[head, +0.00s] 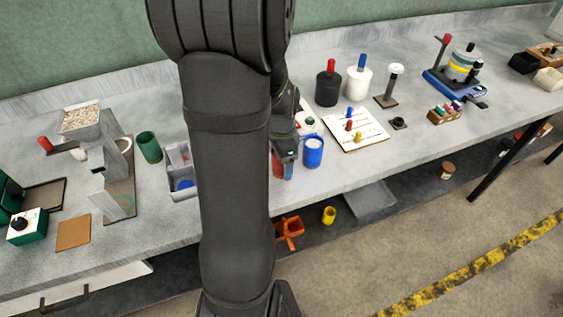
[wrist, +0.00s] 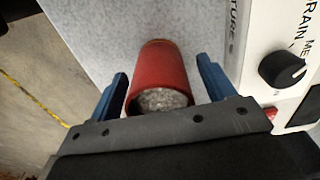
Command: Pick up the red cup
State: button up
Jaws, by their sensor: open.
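The red cup (wrist: 160,68) stands on the grey counter between the two blue fingers of my gripper (wrist: 163,70) in the wrist view. Pale grain shows inside its mouth. The fingers are open, one on each side of the cup, with a small gap visible on both sides. In the head view only a sliver of the red cup (head: 276,164) shows beside my gripper (head: 288,171); my arm hides the rest.
A blue cup (head: 313,152) stands close on the right of my gripper. A grey divided bin (head: 181,172) is left of my arm. A white device with a black knob (wrist: 282,69) is near the right finger. The counter's front edge is close.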

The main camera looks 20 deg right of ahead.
jog(key=shift+f, duration=0.2)
jog(key=c, duration=1.1)
jog(key=shift+r, duration=0.1)
